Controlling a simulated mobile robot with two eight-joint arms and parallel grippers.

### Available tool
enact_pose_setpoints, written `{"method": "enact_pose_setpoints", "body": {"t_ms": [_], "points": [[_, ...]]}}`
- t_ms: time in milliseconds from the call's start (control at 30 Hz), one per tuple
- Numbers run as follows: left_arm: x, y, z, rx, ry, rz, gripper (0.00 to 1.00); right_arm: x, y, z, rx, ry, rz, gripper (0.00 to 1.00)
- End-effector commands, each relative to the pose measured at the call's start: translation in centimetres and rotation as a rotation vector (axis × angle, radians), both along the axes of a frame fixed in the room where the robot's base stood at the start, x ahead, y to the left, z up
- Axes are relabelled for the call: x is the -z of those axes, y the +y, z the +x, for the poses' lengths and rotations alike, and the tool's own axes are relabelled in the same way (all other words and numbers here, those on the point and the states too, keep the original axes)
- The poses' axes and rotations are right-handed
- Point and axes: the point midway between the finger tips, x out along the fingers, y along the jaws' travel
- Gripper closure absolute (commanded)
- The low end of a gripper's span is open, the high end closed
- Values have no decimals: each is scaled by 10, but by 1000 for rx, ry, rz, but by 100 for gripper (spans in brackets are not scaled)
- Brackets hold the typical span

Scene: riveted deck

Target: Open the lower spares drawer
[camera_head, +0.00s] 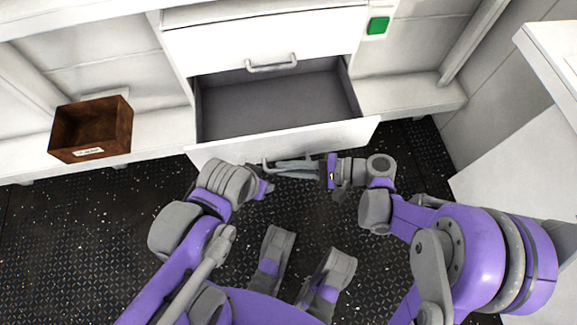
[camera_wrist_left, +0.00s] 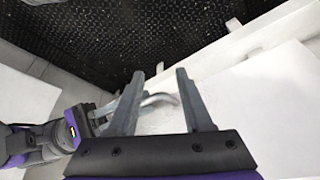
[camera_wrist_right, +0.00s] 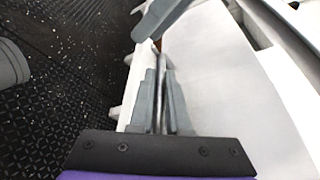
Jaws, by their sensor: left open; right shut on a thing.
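The lower spares drawer (camera_head: 345,133) is pulled well out in the head view, and its grey inside looks empty. Its curved metal handle shows in the left wrist view (camera_wrist_left: 162,99) and is mostly hidden by my grippers in the head view. My right gripper (camera_head: 287,168) is at the drawer front and shut on the handle; its closed fingers also show in the right wrist view (camera_wrist_right: 160,72). My left gripper (camera_wrist_left: 160,75) is open at the handle, with part of the bar between its fingers. I cannot tell whether it touches the bar.
The closed upper drawer (camera_head: 265,38) with its own handle (camera_head: 271,65) is above. A brown box (camera_head: 91,130) sits on the ledge to the left. A green button (camera_head: 378,25) is at upper right. A white unit (camera_head: 515,165) stands at right. Dark deck (camera_head: 80,230) is clear at left.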

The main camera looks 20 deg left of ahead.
Motion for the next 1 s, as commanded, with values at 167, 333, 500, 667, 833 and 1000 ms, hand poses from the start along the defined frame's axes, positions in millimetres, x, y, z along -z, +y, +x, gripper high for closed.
{"method": "enact_pose_setpoints", "body": {"t_ms": [167,333,500,667,833,1000], "points": [[0,0,0,0,0,0,50,0,0,1,2,-1,0,100],[0,0,0,0,0,0,50,0,0,1,2,-1,0,100],[0,0,0,0,0,0,50,0,0,1,2,-1,0,83],[0,0,0,0,0,0,50,0,0,1,1,0,0,55],[0,0,0,0,0,0,50,0,0,0,1,0,0,55],[0,0,0,0,0,0,50,-1,-3,1,1,0,0,55]]}}
